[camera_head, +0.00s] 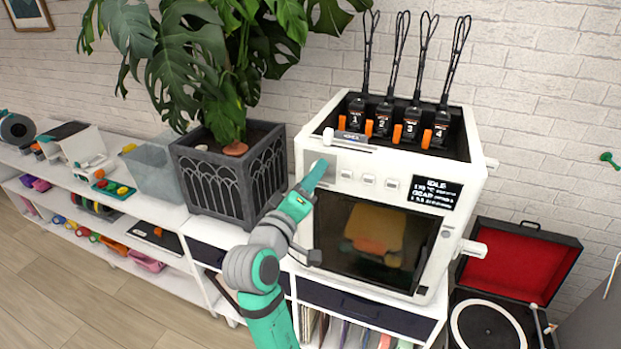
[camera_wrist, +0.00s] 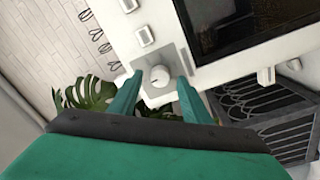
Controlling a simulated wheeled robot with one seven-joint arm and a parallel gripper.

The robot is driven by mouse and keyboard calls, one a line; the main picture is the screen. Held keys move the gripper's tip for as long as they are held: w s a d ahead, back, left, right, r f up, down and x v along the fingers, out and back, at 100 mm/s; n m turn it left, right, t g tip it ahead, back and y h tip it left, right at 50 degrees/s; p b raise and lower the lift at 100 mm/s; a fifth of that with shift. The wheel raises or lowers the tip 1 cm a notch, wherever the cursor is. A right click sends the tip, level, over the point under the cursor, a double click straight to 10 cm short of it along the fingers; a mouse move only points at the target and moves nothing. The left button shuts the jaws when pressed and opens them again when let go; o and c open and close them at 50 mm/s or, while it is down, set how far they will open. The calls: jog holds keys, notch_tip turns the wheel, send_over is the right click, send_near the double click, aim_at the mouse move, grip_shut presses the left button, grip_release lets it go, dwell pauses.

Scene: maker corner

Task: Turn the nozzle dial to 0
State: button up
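The printer (camera_head: 455,190) is a white box with a dark front window and a row of small buttons. A round white dial (camera_wrist: 159,76) with a short dark mark sits on a grey plate, left of the buttons in the head view; I take it as the nozzle dial. Its numbers are not readable. My gripper (camera_wrist: 158,90) is open, with its teal fingers on either side of the dial in the wrist view. Contact cannot be told. In the head view, my gripper (camera_head: 318,174) covers the dial in front of the grey plate. The display (camera_head: 437,192) reads IDLE.
A dark planter (camera_head: 215,185) with a large leafy plant stands close left of the printer. White knobs stick out at the printer's sides (camera_head: 474,248). Several numbered black units (camera_head: 383,118) with cables sit on top. A red-lined turntable case (camera_head: 520,262) stands at right.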

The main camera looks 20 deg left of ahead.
jog(key=s, duration=1.1)
jog(key=shift+a+f, duration=0.3)
jog(key=shift+w, duration=0.15)
